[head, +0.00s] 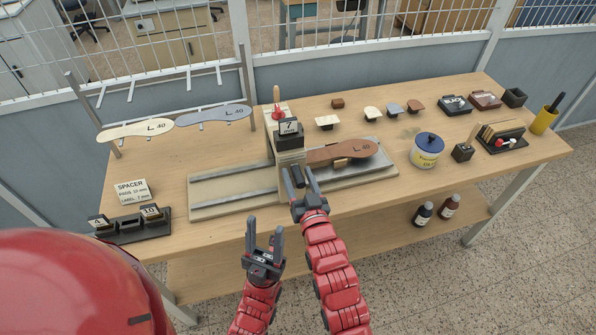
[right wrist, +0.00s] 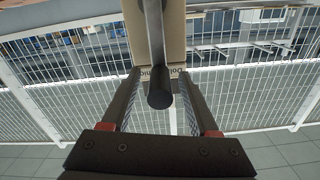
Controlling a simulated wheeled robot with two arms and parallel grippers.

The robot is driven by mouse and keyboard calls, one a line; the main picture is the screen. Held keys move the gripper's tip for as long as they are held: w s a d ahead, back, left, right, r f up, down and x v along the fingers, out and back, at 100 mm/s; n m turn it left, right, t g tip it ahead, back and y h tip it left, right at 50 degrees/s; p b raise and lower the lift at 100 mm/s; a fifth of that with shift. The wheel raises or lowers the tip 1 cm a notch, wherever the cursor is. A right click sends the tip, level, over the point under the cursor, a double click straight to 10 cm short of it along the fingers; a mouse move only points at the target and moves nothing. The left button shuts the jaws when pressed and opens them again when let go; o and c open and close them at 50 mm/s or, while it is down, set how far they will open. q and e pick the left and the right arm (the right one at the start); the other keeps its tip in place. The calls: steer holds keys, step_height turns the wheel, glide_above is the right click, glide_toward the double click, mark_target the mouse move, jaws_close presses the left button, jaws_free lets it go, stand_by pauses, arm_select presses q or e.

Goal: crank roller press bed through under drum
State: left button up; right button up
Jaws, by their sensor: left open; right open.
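The roller press (head: 283,150) stands mid-table, with a block marked 7 (head: 289,128) and a red knob on its upright. Its long pale bed and rails (head: 225,190) run left and right of the upright. A brown sole marked L 40 (head: 343,152) lies right of the upright. The drum is not clearly visible. My right gripper (head: 301,183) is open at the front of the press. In the right wrist view, a dark round crank handle (right wrist: 160,99) shows between its open fingers (right wrist: 162,100); contact cannot be told. My left gripper (head: 264,235) is open and empty in front of the table.
Pale and grey soles (head: 213,116) hang on a rack at the back left. A spacer sign (head: 132,191) and block holder (head: 130,229) stand left. A blue-lidded tin (head: 427,150), stamps and a yellow cup (head: 544,121) stand right. Bottles (head: 423,214) stand on the lower shelf.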

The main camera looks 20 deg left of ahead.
steer(key=shift+w+a, duration=0.1)
steer(key=shift+w, duration=0.05)
jaws_close()
stand_by(1.4)
